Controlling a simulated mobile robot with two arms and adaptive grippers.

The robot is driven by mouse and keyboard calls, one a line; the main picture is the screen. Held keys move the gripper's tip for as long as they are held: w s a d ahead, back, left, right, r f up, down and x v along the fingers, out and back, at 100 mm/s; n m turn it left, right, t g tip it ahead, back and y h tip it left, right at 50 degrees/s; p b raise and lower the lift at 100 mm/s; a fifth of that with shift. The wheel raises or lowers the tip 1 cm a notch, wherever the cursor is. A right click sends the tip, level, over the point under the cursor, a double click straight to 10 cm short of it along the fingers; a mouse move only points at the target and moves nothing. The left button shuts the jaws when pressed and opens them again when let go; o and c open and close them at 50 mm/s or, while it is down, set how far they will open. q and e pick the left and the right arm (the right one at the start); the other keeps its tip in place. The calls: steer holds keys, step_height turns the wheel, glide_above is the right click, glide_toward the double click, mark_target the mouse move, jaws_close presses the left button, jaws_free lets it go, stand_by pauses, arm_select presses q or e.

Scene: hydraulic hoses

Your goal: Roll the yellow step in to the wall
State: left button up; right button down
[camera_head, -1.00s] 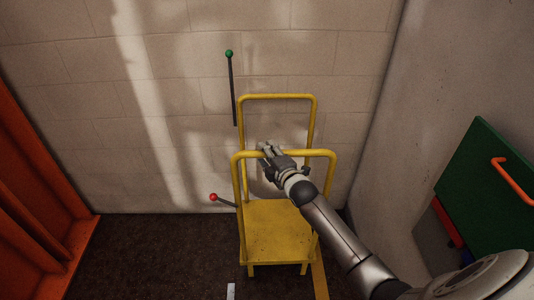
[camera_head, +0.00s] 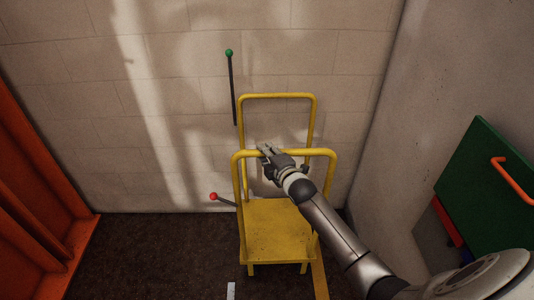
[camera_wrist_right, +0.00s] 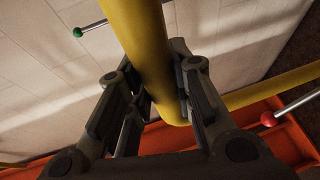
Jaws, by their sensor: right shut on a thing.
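The yellow step (camera_head: 278,228) stands upright on the dark floor, in front of the pale block wall (camera_head: 180,70). It has a flat platform, a near hoop rail and a far hoop rail. My right gripper (camera_head: 265,148) is at the top bar of the near rail, left of its middle. In the right wrist view the yellow bar (camera_wrist_right: 138,40) runs between the fingers of my right gripper (camera_wrist_right: 150,70), which is shut on it. The step's far legs are hidden, so I cannot tell the gap to the wall. My left gripper is out of view.
A green-knobbed lever (camera_head: 229,53) and a red-knobbed lever (camera_head: 213,196) show near the step's left side. An orange structure (camera_head: 35,200) stands at the left. A green panel (camera_head: 485,180) with an orange handle is at the right. The floor (camera_head: 160,255) left of the step is clear.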

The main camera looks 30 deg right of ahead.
steer(key=shift+d, duration=0.15)
steer(key=s+d, duration=0.4)
steer(key=d, duration=0.4)
steer(key=s+d, duration=0.4)
steer(key=d, duration=0.5)
steer(key=s+d, duration=0.4)
steer(key=d, duration=0.5)
steer(key=shift+s, duration=0.3)
steer(key=c, duration=1.7)
jaws_free()
steer(key=o, duration=0.4)
steer(key=shift+s+d, duration=0.15)
steer(key=shift+o, duration=0.2)
steer(key=s+r, duration=0.2)
steer(key=s, duration=0.9)
steer(key=shift+s+a, duration=0.35)
